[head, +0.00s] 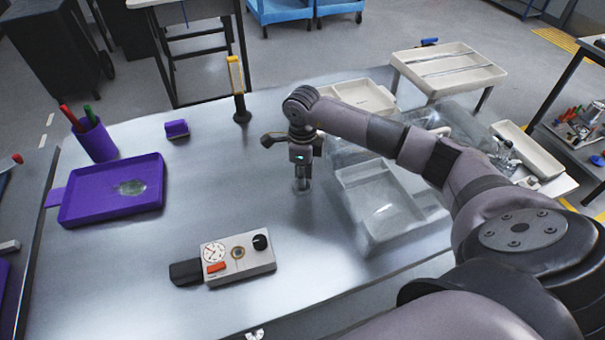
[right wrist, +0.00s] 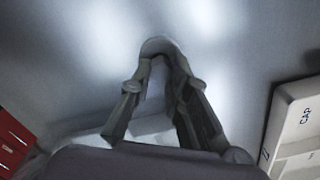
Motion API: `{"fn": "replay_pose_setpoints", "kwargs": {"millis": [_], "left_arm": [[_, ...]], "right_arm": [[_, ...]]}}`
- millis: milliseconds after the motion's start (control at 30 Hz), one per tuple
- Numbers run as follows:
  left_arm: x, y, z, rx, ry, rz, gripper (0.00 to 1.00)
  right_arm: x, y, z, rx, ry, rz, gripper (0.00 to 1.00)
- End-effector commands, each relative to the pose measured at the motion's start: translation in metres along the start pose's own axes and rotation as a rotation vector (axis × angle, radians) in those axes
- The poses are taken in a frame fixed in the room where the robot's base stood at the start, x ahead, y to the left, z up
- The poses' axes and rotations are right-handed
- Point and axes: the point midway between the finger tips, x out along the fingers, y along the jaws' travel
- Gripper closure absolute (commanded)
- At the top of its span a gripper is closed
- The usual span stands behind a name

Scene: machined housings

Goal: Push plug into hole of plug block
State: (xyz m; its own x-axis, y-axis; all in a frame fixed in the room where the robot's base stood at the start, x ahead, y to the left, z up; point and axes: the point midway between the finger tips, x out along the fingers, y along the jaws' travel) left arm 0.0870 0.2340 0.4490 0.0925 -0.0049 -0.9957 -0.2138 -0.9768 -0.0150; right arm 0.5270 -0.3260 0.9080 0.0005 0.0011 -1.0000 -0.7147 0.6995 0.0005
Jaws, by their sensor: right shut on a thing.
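The plug block looks to be the pale grey box (head: 238,257) at the front middle of the table, with a round gauge, a red switch, a black knob and a brass-ringed hole (head: 238,252) in its top. The hole looks empty. My right gripper (head: 302,187) points down over the table, behind and to the right of the block, apart from it. In the right wrist view its fingers (right wrist: 158,62) close on a small grey piece, seemingly the plug, mostly hidden by the fingers. My left gripper is not in view.
A purple tray (head: 75,211), a purple pen cup (head: 96,141) and a small purple block (head: 177,129) are at left. A yellow-topped post (head: 237,88) stands at the back. Clear bins (head: 360,238) and pale trays (head: 448,72) are at right. The table between gripper and block is clear.

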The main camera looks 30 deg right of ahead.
Motion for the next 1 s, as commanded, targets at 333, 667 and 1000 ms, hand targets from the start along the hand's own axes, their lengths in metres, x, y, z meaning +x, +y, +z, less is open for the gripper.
{"fn": "replay_pose_setpoints", "kwargs": {"millis": [333,667,1000], "left_arm": [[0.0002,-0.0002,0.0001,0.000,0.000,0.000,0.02],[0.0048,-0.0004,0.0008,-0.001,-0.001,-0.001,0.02],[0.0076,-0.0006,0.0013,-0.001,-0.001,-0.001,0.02]], "right_arm": [[0.0000,-0.0002,0.0000,0.000,0.000,0.000,1.00],[0.0043,-0.0003,-0.0001,0.000,0.000,-0.001,1.00],[0.0068,-0.0003,-0.0002,0.000,0.000,-0.001,0.78]]}}
